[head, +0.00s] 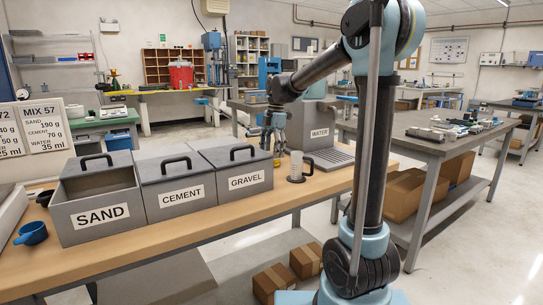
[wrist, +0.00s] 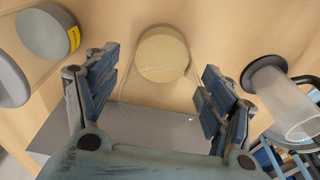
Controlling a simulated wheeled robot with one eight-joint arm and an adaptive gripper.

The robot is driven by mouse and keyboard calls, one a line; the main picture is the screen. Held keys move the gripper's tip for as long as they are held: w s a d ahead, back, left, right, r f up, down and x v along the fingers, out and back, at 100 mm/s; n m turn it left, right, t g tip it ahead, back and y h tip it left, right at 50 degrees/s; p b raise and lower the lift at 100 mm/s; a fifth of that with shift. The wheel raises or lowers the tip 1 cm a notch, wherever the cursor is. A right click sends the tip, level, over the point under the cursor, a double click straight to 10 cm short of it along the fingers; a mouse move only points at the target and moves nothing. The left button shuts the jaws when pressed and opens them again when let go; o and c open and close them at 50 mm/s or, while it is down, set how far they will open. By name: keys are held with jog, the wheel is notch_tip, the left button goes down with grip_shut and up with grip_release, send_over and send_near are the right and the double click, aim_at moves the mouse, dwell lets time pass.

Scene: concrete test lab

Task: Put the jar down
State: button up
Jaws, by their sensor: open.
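A clear jar with a round sand-coloured fill (wrist: 163,55) shows in the wrist view, on or just above the wooden bench (wrist: 110,20). My gripper (wrist: 160,92) is open, with one finger on each side of the jar's lower part in the picture. I see gaps between the fingers and the jar; I cannot tell whether its base touches the bench. In the head view my gripper (head: 274,133) is over the bench between the gravel bin (head: 236,188) and the water station (head: 325,155). The jar cannot be made out clearly there.
A grey-topped container with a yellow label (wrist: 48,35) stands left of the jar in the wrist view. A translucent cylinder with a black rim (wrist: 285,100) is close on the right. Sand (head: 100,215) and cement (head: 180,195) bins line the bench. A blue scoop (head: 31,233) lies at its left.

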notch_tip(320, 180, up, 10)
jog(key=d, duration=0.1)
jog(key=shift+w+r, duration=0.25)
jog(key=shift+w, duration=0.1)
